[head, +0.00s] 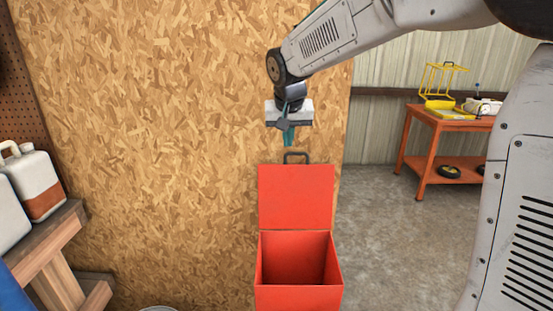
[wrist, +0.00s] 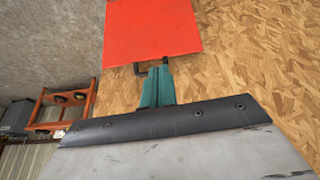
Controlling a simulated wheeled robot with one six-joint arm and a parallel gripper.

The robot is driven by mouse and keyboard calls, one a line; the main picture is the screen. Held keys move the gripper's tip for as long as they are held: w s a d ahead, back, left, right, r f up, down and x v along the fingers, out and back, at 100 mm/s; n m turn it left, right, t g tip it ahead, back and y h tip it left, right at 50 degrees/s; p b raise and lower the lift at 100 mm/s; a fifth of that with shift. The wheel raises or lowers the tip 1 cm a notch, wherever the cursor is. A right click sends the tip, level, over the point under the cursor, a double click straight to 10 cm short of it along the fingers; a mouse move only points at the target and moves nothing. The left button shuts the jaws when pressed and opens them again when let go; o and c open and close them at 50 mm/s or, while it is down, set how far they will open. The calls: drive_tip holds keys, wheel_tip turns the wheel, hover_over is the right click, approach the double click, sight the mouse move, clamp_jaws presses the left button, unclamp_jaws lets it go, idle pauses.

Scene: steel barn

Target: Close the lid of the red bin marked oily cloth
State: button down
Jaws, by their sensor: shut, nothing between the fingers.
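The red bin (head: 299,297) stands on the floor in front of the chipboard wall, and its dark inside shows. Its lid (head: 296,197) is open and stands up at the back, with a dark handle (head: 296,156) on its top edge. No marking is visible on the bin. My gripper (head: 289,143) points down just above the handle, with its teal fingers shut and empty. In the wrist view the fingertips (wrist: 163,68) are beside the handle (wrist: 140,70), near the edge of the red lid (wrist: 152,30). I cannot tell whether they touch it.
A chipboard wall (head: 170,130) is close behind the bin. At the left, a wooden bench (head: 50,240) holds white and brown jugs (head: 38,185). An orange table (head: 445,123) with yellow items stands back right. Concrete floor (head: 390,240) is clear right of the bin.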

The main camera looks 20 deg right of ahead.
approach(276, 158)
drive_tip(key=s+a+r, duration=0.1)
drive_tip(key=s, duration=0.3)
drive_tip(key=shift+t, duration=0.3)
drive_tip(key=x, duration=1)
drive_tip(key=shift+w+r, duration=0.15)
drive_tip(key=shift+w, duration=0.1)
